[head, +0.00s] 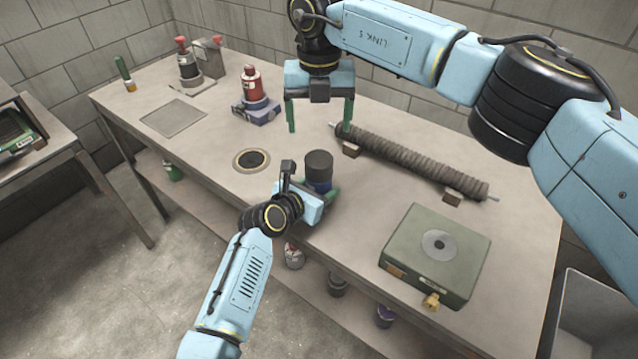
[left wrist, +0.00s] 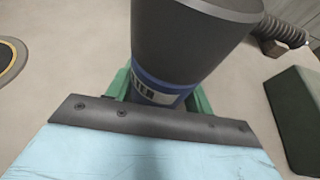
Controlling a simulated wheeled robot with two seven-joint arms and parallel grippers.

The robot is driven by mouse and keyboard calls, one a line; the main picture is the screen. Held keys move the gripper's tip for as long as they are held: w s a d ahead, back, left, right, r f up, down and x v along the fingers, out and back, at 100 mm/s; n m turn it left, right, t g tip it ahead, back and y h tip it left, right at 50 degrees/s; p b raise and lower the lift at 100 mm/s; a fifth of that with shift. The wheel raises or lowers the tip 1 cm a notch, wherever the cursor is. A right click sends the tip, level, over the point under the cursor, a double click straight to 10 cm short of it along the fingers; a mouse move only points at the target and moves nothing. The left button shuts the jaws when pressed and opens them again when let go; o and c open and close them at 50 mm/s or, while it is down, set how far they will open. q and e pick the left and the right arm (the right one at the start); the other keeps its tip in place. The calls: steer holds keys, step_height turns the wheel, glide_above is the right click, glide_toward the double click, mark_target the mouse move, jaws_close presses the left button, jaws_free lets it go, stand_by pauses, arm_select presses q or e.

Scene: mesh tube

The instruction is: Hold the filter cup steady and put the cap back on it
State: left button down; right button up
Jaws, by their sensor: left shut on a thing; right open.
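The filter cup (head: 318,184) stands on the bench near its front edge, with a blue labelled band (left wrist: 160,88) low down. A wide dark grey cylindrical part (head: 319,163) sits over the band; I cannot tell whether this is the cap or part of the cup. It fills the top of the left wrist view (left wrist: 195,40). My left gripper (head: 316,192) is shut around the cup's blue lower part, its green fingers on either side. My right gripper (head: 319,125) is open and empty, pointing down behind the cup, apart from it.
A ribbed mesh tube (head: 415,162) lies on small blocks at the back right. A green box (head: 437,252) stands front right. A yellow-ringed disc (head: 251,160) lies left of the cup. A red bottle (head: 251,84) stands on a blue base further back. A flat plate (head: 173,117) lies left.

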steer(key=shift+r, duration=0.45)
arm_select(q)
steer(key=shift+c, duration=2.4)
jaws_free()
steer(key=p+v, duration=0.4)
steer(key=v, duration=0.9)
arm_select(e)
step_height(320, 180, up, 4)
steer(key=shift+r, duration=0.1)
arm_select(q)
steer(key=shift+s+r, duration=0.1)
steer(key=shift+s, duration=0.05)
arm_select(e)
steer(key=shift+s, duration=0.1)
